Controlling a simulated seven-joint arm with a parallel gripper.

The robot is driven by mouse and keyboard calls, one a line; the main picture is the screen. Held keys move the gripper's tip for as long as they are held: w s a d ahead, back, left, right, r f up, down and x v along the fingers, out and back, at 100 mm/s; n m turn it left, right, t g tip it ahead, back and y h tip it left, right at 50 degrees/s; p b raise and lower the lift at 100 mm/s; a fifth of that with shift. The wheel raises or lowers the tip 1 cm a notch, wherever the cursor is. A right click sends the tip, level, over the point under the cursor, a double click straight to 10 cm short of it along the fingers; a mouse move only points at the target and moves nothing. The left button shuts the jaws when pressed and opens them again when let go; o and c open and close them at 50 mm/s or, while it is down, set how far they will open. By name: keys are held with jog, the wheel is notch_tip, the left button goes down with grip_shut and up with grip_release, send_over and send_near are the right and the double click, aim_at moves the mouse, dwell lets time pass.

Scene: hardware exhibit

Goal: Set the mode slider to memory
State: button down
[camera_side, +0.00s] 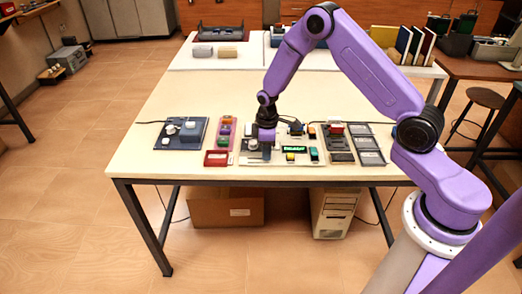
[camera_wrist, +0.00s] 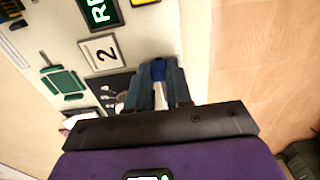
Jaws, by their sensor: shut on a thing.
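My gripper (camera_side: 266,143) is low over the left part of the pale middle panel (camera_side: 245,161) on the table. In the wrist view my gripper (camera_wrist: 159,76) has its two dark fingers closed around a small piece with blue and pale parts, which I take to be the mode slider's handle (camera_wrist: 158,69). The fingers hide most of it. The slider's track and its mode labels cannot be made out, so its setting cannot be read.
A blue board with white knobs (camera_side: 181,133) and a pink board with coloured blocks (camera_side: 224,133) lie left of my gripper. A dark framed panel (camera_side: 367,143) lies to the right. The panel sits near the table's front edge; bare tabletop (camera_side: 215,90) lies behind.

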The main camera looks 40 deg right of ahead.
jog(key=shift+s+d, duration=0.15)
jog(key=shift+d, duration=0.05)
jog(key=c, duration=1)
grip_release()
jog(key=shift+a, duration=0.1)
notch_tip(320, 180, up, 18)
jog(key=shift+f, duration=0.25)
